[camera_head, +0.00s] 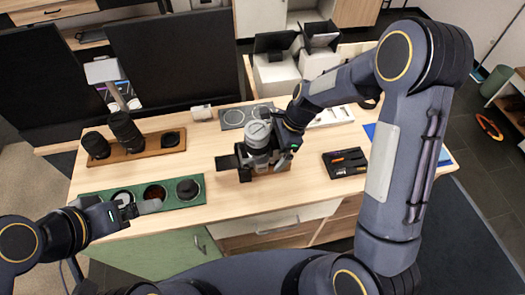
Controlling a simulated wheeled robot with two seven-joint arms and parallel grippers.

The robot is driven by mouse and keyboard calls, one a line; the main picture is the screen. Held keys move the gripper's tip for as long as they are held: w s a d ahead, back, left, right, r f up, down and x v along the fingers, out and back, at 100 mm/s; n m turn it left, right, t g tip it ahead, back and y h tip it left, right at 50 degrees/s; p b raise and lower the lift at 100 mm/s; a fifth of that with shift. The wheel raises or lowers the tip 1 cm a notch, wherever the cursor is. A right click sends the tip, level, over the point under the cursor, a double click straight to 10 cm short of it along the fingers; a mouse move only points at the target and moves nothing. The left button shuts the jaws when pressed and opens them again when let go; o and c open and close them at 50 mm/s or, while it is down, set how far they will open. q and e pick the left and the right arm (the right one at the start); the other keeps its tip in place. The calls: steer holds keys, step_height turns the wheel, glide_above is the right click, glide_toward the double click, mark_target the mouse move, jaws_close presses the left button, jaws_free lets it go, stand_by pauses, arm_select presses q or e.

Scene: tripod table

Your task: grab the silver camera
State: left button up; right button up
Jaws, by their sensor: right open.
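The silver camera (258,136) stands near the middle of the wooden table, with its silver round part facing up. Dark parts (240,161) show just left of and below it; I cannot tell whether they belong to it. My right gripper (283,153) is open at the camera's right side, very close to it. The gripper hides part of the camera's right side, and I cannot tell whether they touch. My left gripper (130,209) is low at the table's front left, over the green tray; its jaw opening is not clear.
The green tray (172,204) holds several round lens pieces. Black lenses (126,130) stand on a wooden board behind it. A grey mat (233,117) lies behind the camera. A black tool tray (346,170) lies right. Dark monitors (180,60) stand at the back left.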

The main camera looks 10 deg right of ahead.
steer(key=shift+c, duration=0.4)
steer(key=c, duration=1.4)
steer(key=shift+r, duration=0.2)
